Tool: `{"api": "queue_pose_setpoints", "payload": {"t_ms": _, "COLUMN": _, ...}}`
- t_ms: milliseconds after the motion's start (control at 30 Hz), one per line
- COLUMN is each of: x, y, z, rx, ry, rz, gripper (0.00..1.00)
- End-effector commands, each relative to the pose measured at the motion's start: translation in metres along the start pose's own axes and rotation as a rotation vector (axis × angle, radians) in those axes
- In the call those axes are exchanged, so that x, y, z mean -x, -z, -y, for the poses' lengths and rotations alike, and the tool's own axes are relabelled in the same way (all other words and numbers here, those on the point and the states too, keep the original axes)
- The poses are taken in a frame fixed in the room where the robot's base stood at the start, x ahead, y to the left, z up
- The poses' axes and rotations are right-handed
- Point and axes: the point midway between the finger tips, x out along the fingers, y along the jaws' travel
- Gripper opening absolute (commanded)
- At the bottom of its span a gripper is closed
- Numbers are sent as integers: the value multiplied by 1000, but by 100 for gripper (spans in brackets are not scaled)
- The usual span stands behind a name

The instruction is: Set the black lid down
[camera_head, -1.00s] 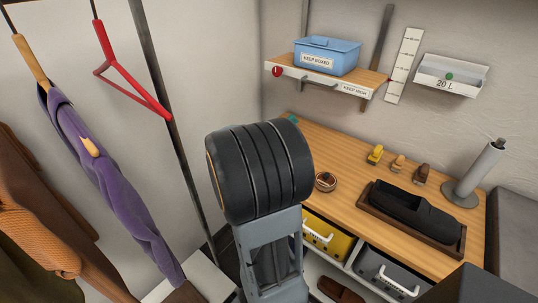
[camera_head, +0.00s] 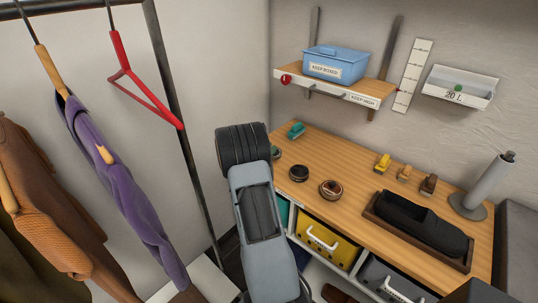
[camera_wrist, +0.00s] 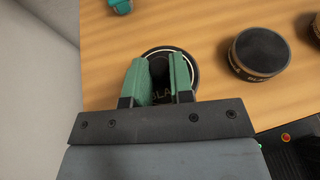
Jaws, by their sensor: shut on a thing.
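The black lid (camera_wrist: 161,76) is a round dark disc with a pale ring and part of a "BLA" label, in the wrist view. My gripper (camera_wrist: 162,72) has green fingers and is shut on it, low over the wooden worktop. Whether the lid touches the wood is hard to tell. In the head view my arm hides the gripper; a round edge (camera_head: 276,153) shows just right of the arm. A dark-topped tin (camera_wrist: 260,53) stands right of the gripper, apart from it; it also shows in the head view (camera_head: 299,173). Another round tin (camera_head: 331,190) has a reddish-brown middle.
The worktop (camera_head: 345,165) is bare behind the tins. A teal object (camera_head: 296,130) lies at its back left. A shelf with a blue box (camera_head: 335,64) hangs above.

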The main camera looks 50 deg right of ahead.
Motion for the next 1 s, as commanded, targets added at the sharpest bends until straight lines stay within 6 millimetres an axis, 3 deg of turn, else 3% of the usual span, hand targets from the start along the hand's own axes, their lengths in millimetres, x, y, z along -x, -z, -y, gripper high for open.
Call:
{"api": "queue_pose_setpoints", "payload": {"t_ms": 167, "x": -6, "y": 6, "z": -5, "rx": 1, "ry": 1, "rz": 0, "gripper": 0}}
{"api": "queue_pose_setpoints", "payload": {"t_ms": 467, "x": -18, "y": 35, "z": -7, "rx": 2, "ry": 1, "rz": -1, "gripper": 0}}
{"api": "queue_pose_setpoints", "payload": {"t_ms": 933, "x": -20, "y": 42, "z": -7, "rx": 0, "ry": 0, "rz": 0, "gripper": 0}}
{"api": "queue_pose_setpoints", "payload": {"t_ms": 967, "x": -20, "y": 40, "z": -7, "rx": 0, "ry": 0, "rz": 0, "gripper": 24}}
{"api": "queue_pose_setpoints", "payload": {"t_ms": 1000, "x": -20, "y": 40, "z": -7, "rx": 0, "ry": 0, "rz": 0, "gripper": 28}}
